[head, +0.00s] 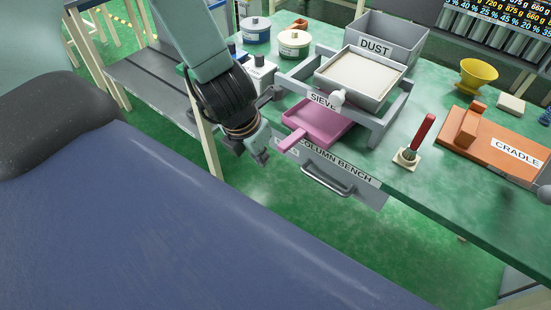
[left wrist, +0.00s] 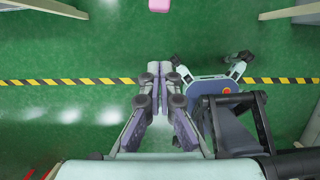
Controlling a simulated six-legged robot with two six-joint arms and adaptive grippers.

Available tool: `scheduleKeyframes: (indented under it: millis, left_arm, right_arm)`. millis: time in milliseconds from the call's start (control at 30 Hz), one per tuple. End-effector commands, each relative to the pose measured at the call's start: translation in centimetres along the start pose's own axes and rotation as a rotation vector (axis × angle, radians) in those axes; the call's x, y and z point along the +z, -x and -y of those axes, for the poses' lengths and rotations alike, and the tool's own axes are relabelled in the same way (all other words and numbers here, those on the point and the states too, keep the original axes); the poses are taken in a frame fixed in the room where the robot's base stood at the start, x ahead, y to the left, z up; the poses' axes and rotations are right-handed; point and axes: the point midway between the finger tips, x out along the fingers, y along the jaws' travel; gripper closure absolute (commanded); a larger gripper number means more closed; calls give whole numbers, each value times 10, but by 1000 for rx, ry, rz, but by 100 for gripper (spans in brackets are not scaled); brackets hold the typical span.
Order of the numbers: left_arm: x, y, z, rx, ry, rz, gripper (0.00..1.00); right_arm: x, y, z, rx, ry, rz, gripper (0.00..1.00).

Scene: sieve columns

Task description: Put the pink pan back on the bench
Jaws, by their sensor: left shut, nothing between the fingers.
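The pink pan (head: 318,122) sits on the bench beneath the sieve frame. Its pink handle (head: 291,141) points toward the front left and reaches the bench's front edge. The handle's end (left wrist: 159,5) also shows at the top of the left wrist view. My left gripper (head: 262,158) is shut and empty, just left of the handle's end and off the bench's front edge, apart from it. Its closed fingers (left wrist: 168,72) point toward the pink handle in the left wrist view. The sieve frame and tray cover part of the pan. My right gripper cannot be made out.
The sieve (head: 362,78) stands over the pan, with a grey dust bin (head: 388,42) behind. A red-handled brush (head: 418,140), an orange cradle (head: 490,150) and a yellow bowl (head: 478,75) stand to the right. A drawer handle (head: 327,183) juts from the bench front.

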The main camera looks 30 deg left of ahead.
Motion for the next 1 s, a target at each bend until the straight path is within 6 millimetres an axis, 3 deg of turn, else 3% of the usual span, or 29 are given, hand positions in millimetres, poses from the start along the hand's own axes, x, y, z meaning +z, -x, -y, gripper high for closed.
scheduleKeyframes:
  millis: [33,333,433,600,1000]
  left_arm:
    - [-1,-11,0,3,-4,0,100]
    - [-1,-51,1,3,-5,-1,100]
    - [18,-50,0,5,-7,2,100]
    - [34,-54,1,4,-3,1,100]
    - [39,-56,1,1,-1,0,100]
  right_arm:
    - [0,-9,0,0,0,0,60]
    - [0,-35,0,0,-1,0,60]
    - [0,-28,0,0,-1,0,60]
    - [0,-24,0,0,-1,0,60]
    - [0,-24,0,0,-1,0,60]
